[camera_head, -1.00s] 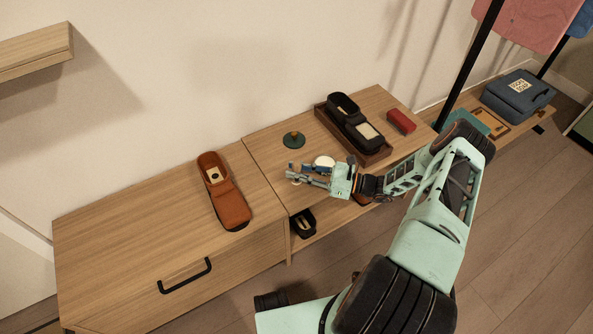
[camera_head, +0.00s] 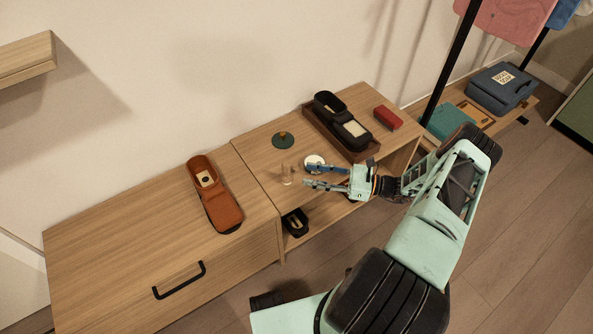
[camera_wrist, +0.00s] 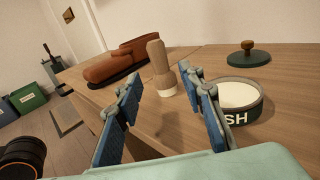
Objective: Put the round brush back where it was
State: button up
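The round brush (camera_wrist: 160,66), with a wooden handle and pale bristles, stands upright on the wooden table top in the wrist view. In the head view the brush (camera_head: 287,174) stands just left of my fingertips. My gripper (camera_head: 308,176) is open and empty. In the wrist view my gripper (camera_wrist: 160,80) has its blue-padded fingers spread wide, with the brush beyond and between them, apparently untouched. A round tin (camera_wrist: 240,100) with a white top and the letters "SH" sits right of the brush. A dark green disc with a wooden knob (camera_wrist: 248,55) lies farther back.
A brown shoe (camera_head: 214,194) lies on the drawer cabinet to the left. A brown tray (camera_head: 368,153) holding dark shoes and a red block (camera_head: 388,117) are at the back right. A dark item (camera_head: 295,222) sits on the shelf below. Bare table top surrounds the brush.

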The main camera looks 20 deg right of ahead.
jog(key=shift+v, duration=1.65)
